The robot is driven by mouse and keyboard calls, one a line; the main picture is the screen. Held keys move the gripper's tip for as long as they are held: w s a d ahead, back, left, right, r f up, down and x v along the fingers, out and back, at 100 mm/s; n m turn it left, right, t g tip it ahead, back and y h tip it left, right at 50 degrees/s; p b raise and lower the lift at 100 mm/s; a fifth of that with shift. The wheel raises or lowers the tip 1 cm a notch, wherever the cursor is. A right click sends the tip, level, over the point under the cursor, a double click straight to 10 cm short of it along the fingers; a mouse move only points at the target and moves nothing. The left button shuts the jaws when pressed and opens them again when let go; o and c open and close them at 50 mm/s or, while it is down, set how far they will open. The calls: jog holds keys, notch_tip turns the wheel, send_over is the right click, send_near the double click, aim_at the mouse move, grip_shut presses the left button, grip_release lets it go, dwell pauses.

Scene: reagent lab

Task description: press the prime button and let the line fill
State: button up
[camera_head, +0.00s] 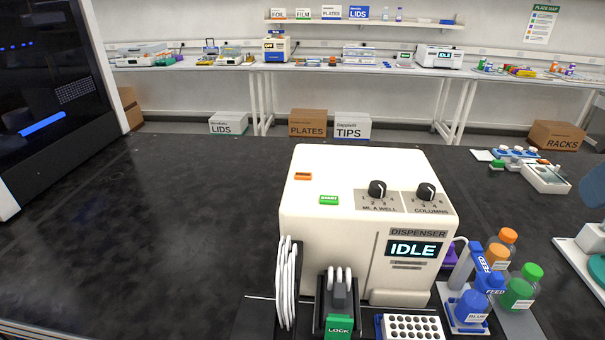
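The cream dispenser (330,240) stands on the dark bench, and its screen (412,249) reads IDLE. An orange button (303,176) sits at the upper left of its top; its label is too small to read. A green START button (329,200) lies in front of it, to the right. Coiled white tubing (287,285) hangs at the dispenser's left front, beside a green LOCK piece (339,325). Whether liquid is in the tubing cannot be told. Blue FEED pieces (482,262) stand by the bottles at the right. My gripper is not in view.
Two black knobs (377,189) (426,192) stand up from the dispenser's top, right of the buttons. Orange, green and blue-labelled bottles (521,288) crowd its right side. A white well plate (412,327) lies in front. The bench (160,230) to the left is clear.

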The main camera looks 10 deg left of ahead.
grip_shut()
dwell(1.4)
